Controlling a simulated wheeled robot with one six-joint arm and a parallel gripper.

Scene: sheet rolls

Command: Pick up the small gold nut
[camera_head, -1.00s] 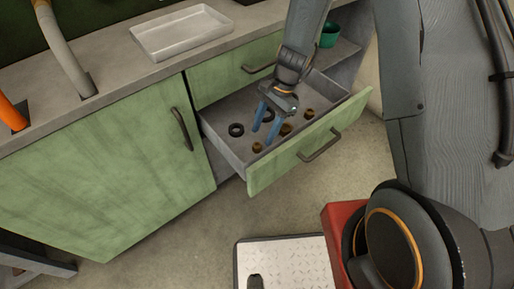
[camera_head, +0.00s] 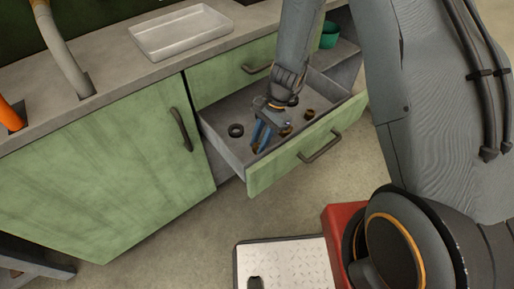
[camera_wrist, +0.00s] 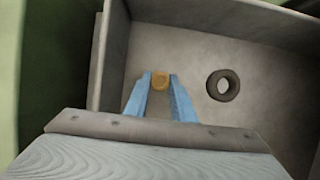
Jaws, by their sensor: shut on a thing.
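The small gold nut (camera_wrist: 160,80) shows in the wrist view between the tips of my gripper's two blue fingers. My gripper (camera_wrist: 160,84) is shut on it, down inside the open drawer (camera_head: 222,148). In the head view my gripper (camera_head: 258,146) points down near the drawer's front left part, and a bit of the gold nut (camera_head: 254,149) shows at the fingertips. I cannot tell whether the nut touches the drawer floor.
A dark ring-shaped nut (camera_wrist: 223,85) lies to the right of my fingers in the wrist view. In the head view other gold-brown nuts (camera_head: 309,114) lie in the drawer's right part. The drawer's green front (camera_head: 300,150) and walls stand close around. A white tray (camera_head: 180,32) rests on the counter.

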